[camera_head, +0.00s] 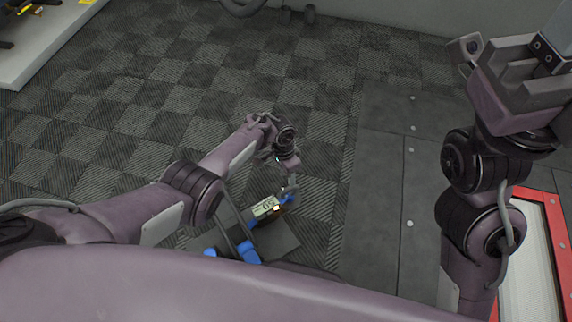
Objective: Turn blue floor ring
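A small floor device with a lit display (265,207) stands on the dark floor near the bottom middle. A blue part (286,199) sits at its upper right end, and more blue parts (249,253) show lower down. I cannot tell whether these form one ring, as my own arm and body hide some of the device. My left gripper (289,186) points down at the upper right blue part, very close to it; contact and finger opening are too small to tell. My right gripper (512,65) is raised at the upper right, away from the device, its finger opening unclear.
Dark checkered tiles (130,120) leave free floor to the left and behind. Smooth grey floor plates (385,210) lie right of the device. A red-framed panel (555,235) is at the right edge. A white platform (50,50) stands at the upper left.

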